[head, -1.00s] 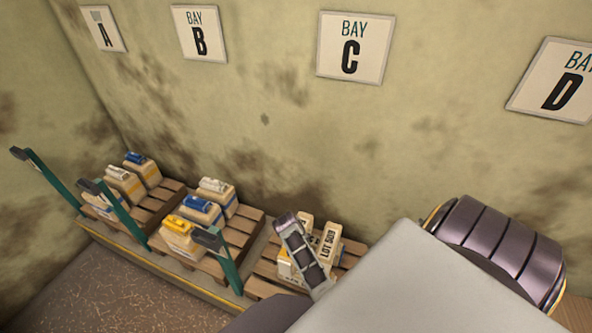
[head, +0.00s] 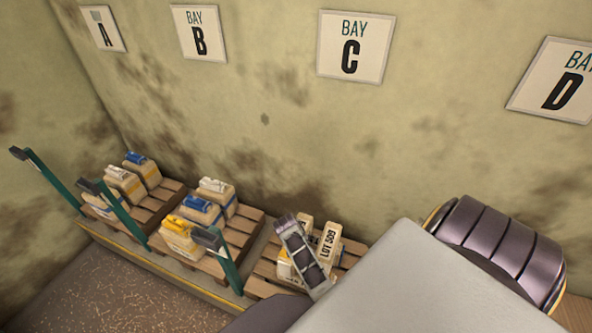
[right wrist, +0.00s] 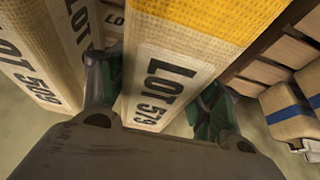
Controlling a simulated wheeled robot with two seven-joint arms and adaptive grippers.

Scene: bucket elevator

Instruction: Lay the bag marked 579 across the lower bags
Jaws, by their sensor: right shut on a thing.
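The bag marked LOT 579 (right wrist: 190,25) fills the middle of the right wrist view, with a yellow band and a pale lettered end. My right gripper (right wrist: 158,85) is shut on it, with green-padded fingers on both sides. In the head view my right gripper (head: 302,258) is over the pallet below the BAY C sign and hides most of what it holds. The bag marked LOT 509 (head: 328,244) is just right of it; it also shows at the left of the right wrist view (right wrist: 35,55). Another lettered bag is partly hidden behind. My left gripper is not in view.
A pallet (head: 262,272) lies under the lettered bags. Two more pallets to the left carry bags with blue, white and yellow tops (head: 180,235). Green posts (head: 228,268) stand along the front edge. My arm covers the lower right of the head view.

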